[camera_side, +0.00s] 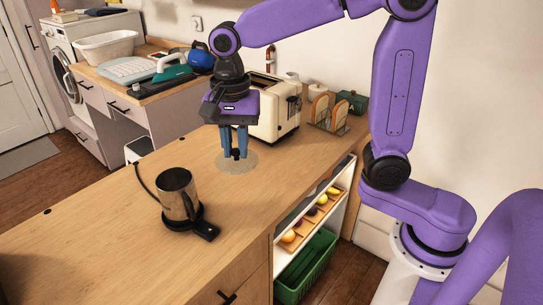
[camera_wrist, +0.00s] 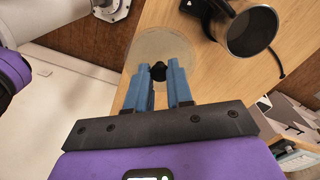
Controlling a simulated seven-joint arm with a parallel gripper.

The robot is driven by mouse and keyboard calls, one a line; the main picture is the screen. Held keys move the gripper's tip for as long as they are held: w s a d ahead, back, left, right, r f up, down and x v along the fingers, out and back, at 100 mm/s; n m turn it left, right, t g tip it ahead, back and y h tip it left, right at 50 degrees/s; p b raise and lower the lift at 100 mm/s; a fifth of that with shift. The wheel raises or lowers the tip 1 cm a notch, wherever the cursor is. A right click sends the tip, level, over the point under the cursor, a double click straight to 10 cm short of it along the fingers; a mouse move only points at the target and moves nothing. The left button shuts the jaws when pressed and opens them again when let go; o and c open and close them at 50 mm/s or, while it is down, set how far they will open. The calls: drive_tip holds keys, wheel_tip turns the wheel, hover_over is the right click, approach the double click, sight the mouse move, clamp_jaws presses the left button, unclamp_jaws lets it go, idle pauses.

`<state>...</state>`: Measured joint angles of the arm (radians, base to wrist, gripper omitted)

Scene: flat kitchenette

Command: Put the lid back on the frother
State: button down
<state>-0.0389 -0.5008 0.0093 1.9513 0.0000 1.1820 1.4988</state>
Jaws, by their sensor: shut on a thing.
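The frother (camera_side: 178,196) is an open metal jug on a black base with a cable, standing upright on the wooden counter at the left of centre in the side view. Its open mouth shows at the upper right in the wrist view (camera_wrist: 250,32). The lid (camera_side: 247,164) is a flat, pale, see-through disc with a black knob, right of and behind the frother; it also shows in the wrist view (camera_wrist: 150,50). My gripper (camera_side: 235,156) points down and is shut on the knob. I cannot tell whether the lid rests on the counter or hovers just above.
A cream toaster (camera_side: 275,108) stands close behind my gripper, with a toast rack (camera_side: 328,113) to its right. Below the counter's right edge is a shelf with fruit (camera_side: 310,212) and a green crate (camera_side: 305,268). The counter between lid and frother is clear.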

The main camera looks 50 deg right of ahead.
drive_tip(key=w+a+r+n, duration=0.1)
drive_tip(key=w+a+n, duration=0.75)
drive_tip(key=w, duration=0.35)
wheel_tip(320, 180, down, 6)
drive_tip(key=shift+w+d, duration=0.2)
drive_tip(key=shift+d, duration=0.1)
drive_tip(key=shift+f, duration=0.2)
idle(2.1)
drive_tip(key=shift+c, duration=2.3)
unclamp_jaws()
wheel_tip(320, 180, up, 7)
